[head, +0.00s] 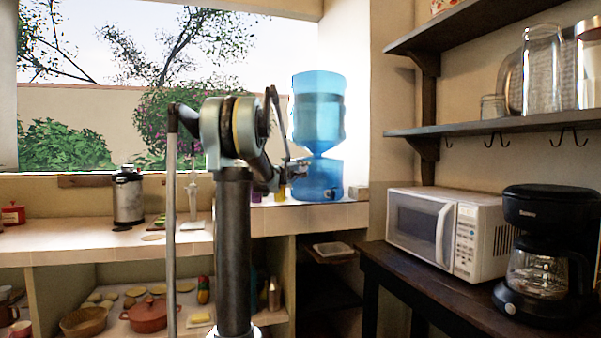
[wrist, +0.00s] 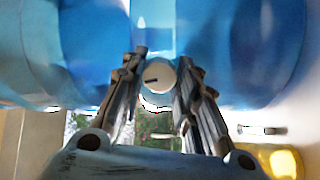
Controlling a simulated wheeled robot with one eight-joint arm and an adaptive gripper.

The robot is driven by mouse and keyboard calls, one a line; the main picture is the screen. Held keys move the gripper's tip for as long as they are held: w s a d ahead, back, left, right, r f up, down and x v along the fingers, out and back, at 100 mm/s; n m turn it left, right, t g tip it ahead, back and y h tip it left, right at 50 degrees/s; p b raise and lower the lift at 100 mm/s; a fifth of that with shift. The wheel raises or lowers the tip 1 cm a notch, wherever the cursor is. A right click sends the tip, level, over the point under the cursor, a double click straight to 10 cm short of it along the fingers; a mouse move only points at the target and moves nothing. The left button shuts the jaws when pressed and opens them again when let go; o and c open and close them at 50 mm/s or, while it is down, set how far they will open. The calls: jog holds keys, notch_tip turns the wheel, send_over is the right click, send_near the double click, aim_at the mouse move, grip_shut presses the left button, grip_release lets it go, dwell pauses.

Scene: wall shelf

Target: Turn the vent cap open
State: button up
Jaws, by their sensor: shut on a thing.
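The vent cap (wrist: 159,79) is a small white round knob with a short dark mark, seen in the wrist view in front of the blue water dispenser (wrist: 225,50). The mark lies nearly level, tilted slightly. My gripper (wrist: 160,72) has one finger on each side of the cap and is shut on it. In the head view the dispenser (head: 318,110) stands on the tiled counter by the window, a big blue bottle above a blue base. My gripper (head: 291,168) reaches its left side there. The cap cannot be made out in the head view.
A yellow object (wrist: 275,160) lies low right in the wrist view. A metal canister (head: 128,195) stands on the left counter. A white microwave (head: 447,230) and a black coffee maker (head: 548,250) stand on a dark table at right, under wall shelves (head: 470,128).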

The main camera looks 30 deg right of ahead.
jog(key=shift+a+f+n, duration=0.1)
jog(key=shift+n, duration=0.7)
jog(key=o, duration=1.1)
jog(key=shift+w, duration=0.1)
jog(key=v, duration=1.2)
